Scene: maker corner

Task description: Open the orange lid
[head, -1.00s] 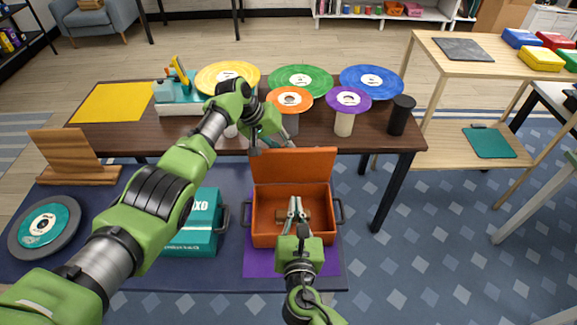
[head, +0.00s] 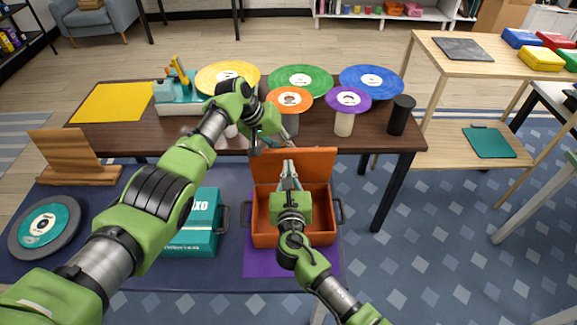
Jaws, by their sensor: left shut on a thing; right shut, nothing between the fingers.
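The orange box (head: 262,240) stands on a purple mat with its orange lid (head: 318,163) raised nearly upright at the back. My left gripper (head: 272,144) reaches in from the left to the lid's upper left edge. It is shut on the lid; its exact grip there is hard to make out. My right gripper (head: 290,172) is shut and empty, in front of the lid and above the box. From this view I cannot tell whether it touches the lid. My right arm hides much of the box's inside.
A teal case (head: 200,238) stands left of the box. Behind is a dark table (head: 150,134) with coloured discs, an orange disc (head: 289,100) on a stand near my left gripper, and a black cylinder (head: 401,115). Floor to the right is open.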

